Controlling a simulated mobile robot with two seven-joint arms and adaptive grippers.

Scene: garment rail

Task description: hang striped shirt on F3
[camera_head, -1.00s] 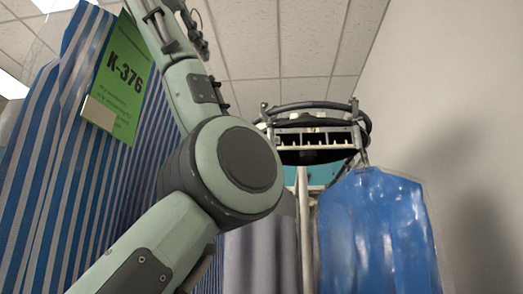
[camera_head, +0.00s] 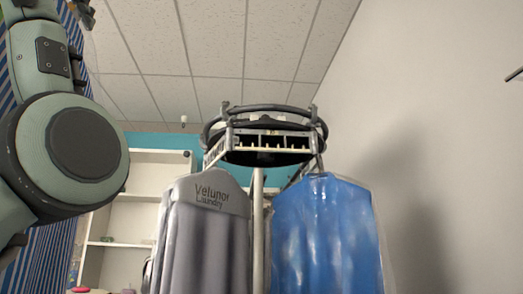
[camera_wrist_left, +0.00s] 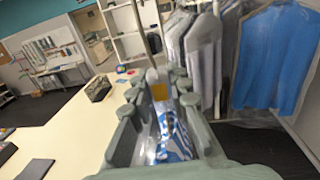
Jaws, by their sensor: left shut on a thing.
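The blue-and-white striped shirt shows as strips behind my left arm at the left edge of the head view (camera_head: 42,262). Its striped cloth also shows between the fingers in the left wrist view (camera_wrist_left: 176,138). My left gripper (camera_wrist_left: 158,88) is shut on the striped shirt's hanger, whose thin hook (camera_wrist_left: 140,25) rises above the fingers. In the head view only a part of the gripper shows at the top left (camera_head: 84,12). The rail's metal top frame (camera_head: 268,130) is at the centre, to the right of my left arm. No position label is readable.
A grey garment cover (camera_head: 205,235) and a blue bagged garment (camera_head: 325,240) hang below the rail frame, either side of its post (camera_head: 258,225). White shelves (camera_head: 135,215) stand behind. A bare wall is on the right. A pale table (camera_wrist_left: 70,130) shows in the wrist view.

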